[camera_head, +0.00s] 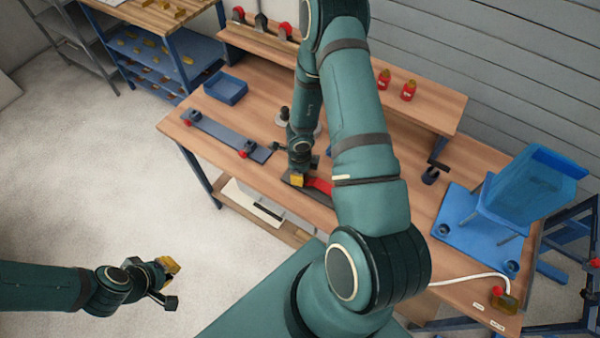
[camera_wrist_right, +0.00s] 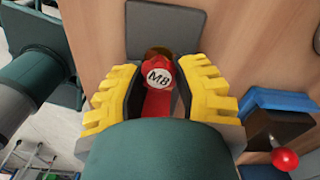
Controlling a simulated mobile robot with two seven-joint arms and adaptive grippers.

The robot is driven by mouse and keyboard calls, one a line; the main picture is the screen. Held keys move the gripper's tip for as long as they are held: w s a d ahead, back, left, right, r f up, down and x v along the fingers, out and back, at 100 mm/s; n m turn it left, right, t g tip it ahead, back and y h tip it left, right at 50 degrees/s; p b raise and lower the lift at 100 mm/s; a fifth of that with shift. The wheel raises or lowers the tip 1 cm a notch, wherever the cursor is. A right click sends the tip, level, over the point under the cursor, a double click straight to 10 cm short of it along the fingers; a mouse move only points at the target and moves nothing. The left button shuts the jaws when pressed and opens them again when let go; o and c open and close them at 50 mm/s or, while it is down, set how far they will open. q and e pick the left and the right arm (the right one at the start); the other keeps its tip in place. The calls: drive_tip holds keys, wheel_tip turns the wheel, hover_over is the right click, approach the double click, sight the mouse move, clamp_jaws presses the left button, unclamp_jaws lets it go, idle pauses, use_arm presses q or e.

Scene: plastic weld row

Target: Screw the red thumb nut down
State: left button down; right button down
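The red thumb nut (camera_wrist_right: 158,77) has a lobed rim and a white M8 label, and shows in the right wrist view. It sits between the yellow fingertips of my right gripper (camera_wrist_right: 158,85). The fingers are apart, one on each side of the nut, with a narrow gap showing. A red strip runs below the nut in that view. In the head view my right gripper (camera_head: 297,181) is low over the bench, and the nut cannot be made out there. My left gripper (camera_head: 165,272) is far from the bench, over the floor at lower left; its opening is unclear.
A blue plate with red knobs (camera_head: 222,135) lies left of my right gripper. A blue tray (camera_head: 225,88) stands behind it. Red bottles (camera_head: 408,91) stand on the raised shelf. A blue chair-like part (camera_head: 530,187) stands at right. A red ball knob (camera_wrist_right: 285,158) is beside the right finger.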

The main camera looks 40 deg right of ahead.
drive_tip(key=m+b, duration=0.2)
drive_tip(key=m, duration=0.3)
drive_tip(key=shift+a+f, duration=0.1)
drive_tip(key=shift+f, duration=0.05)
drive_tip(key=m+b, duration=0.2)
drive_tip(key=m, duration=0.3)
drive_tip(key=shift+a, duration=0.1)
drive_tip(key=m+b, duration=0.2)
drive_tip(key=m, duration=0.3)
drive_tip(key=shift+w, duration=0.1)
drive_tip(key=m+b, duration=0.1)
drive_tip(key=m, duration=0.2)
drive_tip(key=shift+a, duration=0.15)
drive_tip(key=shift+m, duration=0.7)
drive_tip(key=c, duration=0.8)
unclamp_jaws()
drive_tip(key=shift+c, duration=0.2)
